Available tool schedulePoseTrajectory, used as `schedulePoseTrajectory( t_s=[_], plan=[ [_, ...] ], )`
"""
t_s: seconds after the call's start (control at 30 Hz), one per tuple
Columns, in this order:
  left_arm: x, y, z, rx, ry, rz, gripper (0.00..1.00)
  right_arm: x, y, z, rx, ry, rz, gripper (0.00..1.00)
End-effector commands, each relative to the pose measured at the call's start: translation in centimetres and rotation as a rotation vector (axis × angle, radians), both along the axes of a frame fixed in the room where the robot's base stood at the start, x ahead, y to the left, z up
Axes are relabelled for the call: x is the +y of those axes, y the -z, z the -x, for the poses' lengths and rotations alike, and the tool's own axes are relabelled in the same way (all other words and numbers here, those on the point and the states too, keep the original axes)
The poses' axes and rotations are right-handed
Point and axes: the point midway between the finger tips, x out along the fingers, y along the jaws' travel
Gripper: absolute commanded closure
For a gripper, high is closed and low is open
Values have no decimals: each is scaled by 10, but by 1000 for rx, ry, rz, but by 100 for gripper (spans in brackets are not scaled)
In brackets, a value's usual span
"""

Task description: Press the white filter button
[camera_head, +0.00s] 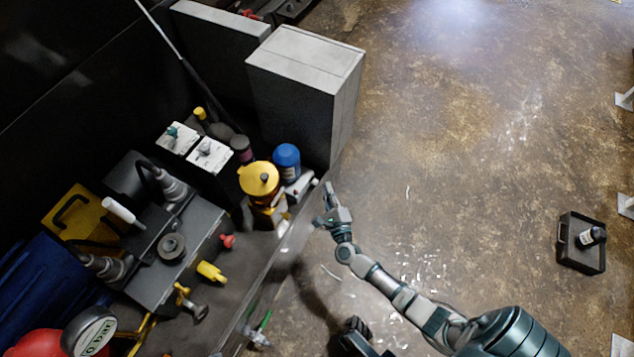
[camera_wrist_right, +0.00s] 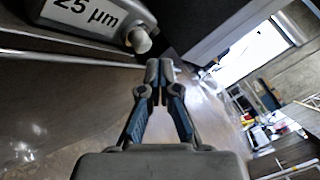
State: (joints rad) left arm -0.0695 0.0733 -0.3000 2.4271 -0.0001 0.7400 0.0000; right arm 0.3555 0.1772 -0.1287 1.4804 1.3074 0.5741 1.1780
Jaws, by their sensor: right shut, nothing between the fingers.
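The white filter button (camera_wrist_right: 140,40) is a short round knob on the end of a grey filter body (camera_wrist_right: 82,14) labelled "25 µm" in the right wrist view. In the head view the button (camera_head: 314,182) is a tiny pale tip at the edge of the machine, just right of the blue-capped part. My right gripper (camera_head: 328,190) is close to the button on its right side, over the floor. In the right wrist view its fingers (camera_wrist_right: 160,70) are together and empty. The button lies just up and left of the fingertips, apparently apart from them.
A yellow-capped unit (camera_head: 258,179) and a blue cap (camera_head: 287,156) stand beside the filter. A tall grey box (camera_head: 305,60) rises behind it. Valves, knobs and a gauge (camera_head: 90,333) crowd the left. The brown floor on the right is open, with a black tray (camera_head: 582,255).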

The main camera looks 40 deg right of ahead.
Motion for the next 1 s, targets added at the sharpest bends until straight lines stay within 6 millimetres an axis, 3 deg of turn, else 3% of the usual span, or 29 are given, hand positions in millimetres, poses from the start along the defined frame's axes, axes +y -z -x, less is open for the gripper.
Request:
schedulePoseTrajectory(
  t_s=[1.0],
  plan=[
    [0,1,0,3,0,0,0,4,-2,-8,0,0,0,100]
  ],
)
